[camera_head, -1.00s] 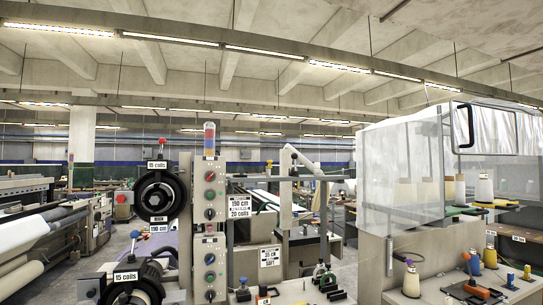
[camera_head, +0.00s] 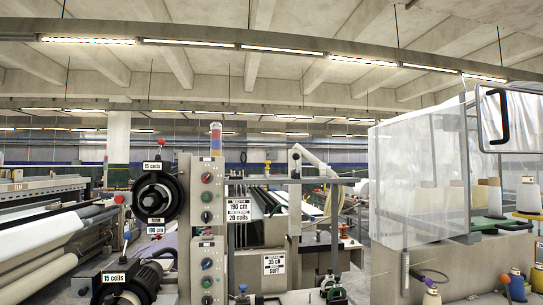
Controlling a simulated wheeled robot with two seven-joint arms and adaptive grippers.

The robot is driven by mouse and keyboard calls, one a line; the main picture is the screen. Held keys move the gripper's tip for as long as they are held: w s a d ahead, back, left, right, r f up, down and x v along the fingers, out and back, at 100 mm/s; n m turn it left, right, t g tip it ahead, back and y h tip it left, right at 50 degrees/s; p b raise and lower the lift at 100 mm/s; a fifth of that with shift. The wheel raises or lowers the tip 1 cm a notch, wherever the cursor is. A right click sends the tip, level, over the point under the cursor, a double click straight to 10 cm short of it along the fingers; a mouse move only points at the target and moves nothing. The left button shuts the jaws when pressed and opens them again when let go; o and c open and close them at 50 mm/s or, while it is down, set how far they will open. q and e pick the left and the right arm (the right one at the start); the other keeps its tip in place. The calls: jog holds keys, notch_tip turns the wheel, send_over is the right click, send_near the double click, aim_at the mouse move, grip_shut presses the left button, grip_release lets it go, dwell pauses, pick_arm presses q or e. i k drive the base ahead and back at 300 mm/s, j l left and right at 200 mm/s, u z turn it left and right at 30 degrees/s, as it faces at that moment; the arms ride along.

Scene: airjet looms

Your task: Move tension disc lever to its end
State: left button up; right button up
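Neither of my grippers is in view. I cannot tell for sure which part is the tension disc lever.
A grey control column (camera_head: 207,215) with several buttons and a signal tower (camera_head: 215,138) stands beside the feeders. A clear-walled enclosure (camera_head: 410,190) and a cabinet (camera_head: 390,272) fill the right. A loom (camera_head: 50,225) lies at the left.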

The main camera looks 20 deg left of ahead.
aim_at(296, 156)
jog(key=i+l+u, duration=0.15)
jog(key=u, duration=0.15)
jog(key=i+l+u, duration=0.15)
jog(key=l+u, duration=0.15)
jog(key=i+l+u, duration=0.1)
jog(key=l+u, duration=0.3)
jog(key=l, duration=0.15)
jog(key=i+l+u, duration=0.1)
jog(key=l, duration=0.2)
